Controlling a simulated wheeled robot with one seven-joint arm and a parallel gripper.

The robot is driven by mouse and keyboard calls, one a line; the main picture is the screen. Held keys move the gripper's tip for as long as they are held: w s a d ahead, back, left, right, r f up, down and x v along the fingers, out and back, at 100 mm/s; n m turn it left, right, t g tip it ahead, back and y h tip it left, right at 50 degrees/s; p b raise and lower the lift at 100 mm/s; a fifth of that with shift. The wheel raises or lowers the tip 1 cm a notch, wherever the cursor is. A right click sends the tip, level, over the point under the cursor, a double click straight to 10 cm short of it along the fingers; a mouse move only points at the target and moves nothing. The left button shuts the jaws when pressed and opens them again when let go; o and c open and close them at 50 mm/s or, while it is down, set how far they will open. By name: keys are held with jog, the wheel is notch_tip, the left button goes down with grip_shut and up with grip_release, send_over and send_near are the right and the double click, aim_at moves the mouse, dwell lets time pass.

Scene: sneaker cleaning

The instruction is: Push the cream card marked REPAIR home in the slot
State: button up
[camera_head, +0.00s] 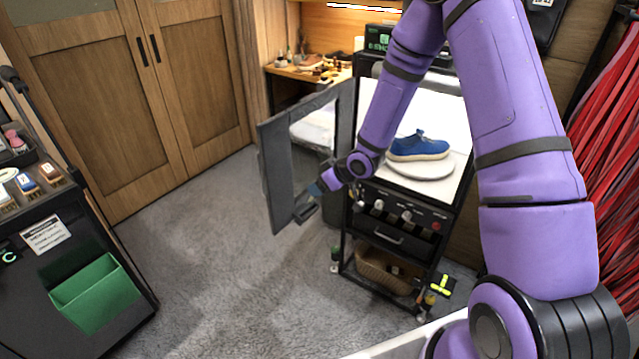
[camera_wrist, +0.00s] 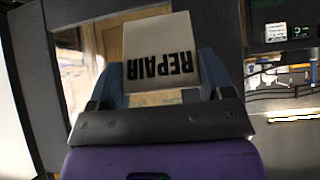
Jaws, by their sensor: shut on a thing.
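The cream card marked REPAIR (camera_wrist: 160,45) stands between the two slate-blue fingers of my gripper (camera_wrist: 158,80) in the wrist view. Its black lettering reads upside down, and my gripper is shut on its near part. In the head view my gripper (camera_head: 318,187) is beside the open framed door of the black cabinet, and I cannot make out the card there. I cannot identify the slot in either view, and I cannot tell whether the card's far edge touches anything.
The open door (camera_head: 268,175) stands close to my gripper. A blue sneaker (camera_head: 418,146) sits on a round white turntable (camera_head: 420,168) in the cabinet. A dark cart with a green bin (camera_head: 95,300) is at left. Grey carpet (camera_head: 215,250) lies clear between.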

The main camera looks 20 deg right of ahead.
jog(key=shift+s+a, duration=0.2)
jog(key=shift+s, duration=0.15)
jog(key=shift+w+a+f, duration=0.2)
jog(key=shift+w+f, duration=0.1)
jog(key=shift+f, duration=0.6)
jog(key=shift+w+a+f, duration=0.15)
jog(key=shift+w+f, duration=0.1)
jog(key=shift+f, duration=0.6)
jog(key=shift+w+a+f, duration=0.2)
jog(key=shift+w+f, duration=0.1)
jog(key=shift+f, duration=0.6)
jog(key=shift+w+a+f, duration=0.15)
jog(key=shift+w+f, duration=0.05)
jog(key=shift+f, duration=0.45)
jog(key=shift+w+a+f, duration=0.15)
jog(key=shift+w+f, duration=0.1)
jog(key=shift+f, duration=0.4)
jog(key=shift+w+a+f, duration=0.15)
jog(key=shift+w+f, duration=0.05)
jog(key=shift+f, duration=0.45)
jog(key=o, duration=0.9)
jog(key=v, duration=1)
jog(key=shift+s+d+r, duration=0.2)
jog(key=shift+s+r, duration=0.05)
